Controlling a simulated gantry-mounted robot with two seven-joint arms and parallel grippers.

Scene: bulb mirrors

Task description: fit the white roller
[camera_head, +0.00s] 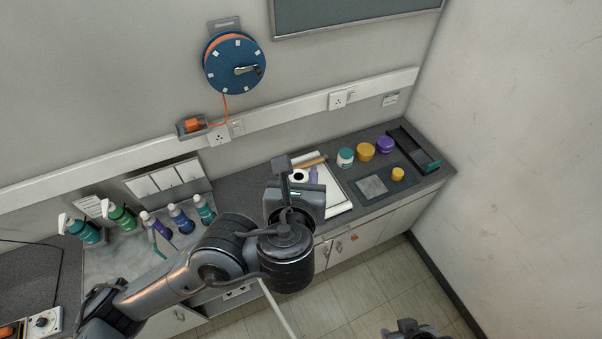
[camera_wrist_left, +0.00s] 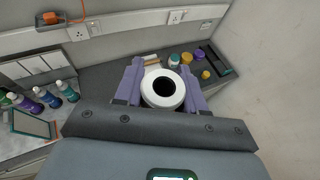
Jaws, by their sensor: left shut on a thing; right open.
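The white roller (camera_wrist_left: 163,90), a thick ring with a dark round centre, is between the two purple fingers of my left gripper (camera_wrist_left: 160,89) in the left wrist view. The gripper is shut on it, a finger at each side. In the head view the roller (camera_head: 299,177) shows in small part beyond the gripper body, with one purple finger (camera_head: 314,175) beside it. It is over or near a white tray (camera_head: 338,207) on the counter; I cannot tell its height. A dark part of my right arm shows at the bottom edge; its fingers are out of view.
The counter (camera_head: 256,173) runs along the wall. A white jar (camera_head: 345,158), yellow jar (camera_head: 365,151), purple jar (camera_head: 385,144) and small yellow jar (camera_head: 398,174) stand right of the tray, near a black tray (camera_head: 425,162). Several bottles (camera_head: 122,217) stand at left.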

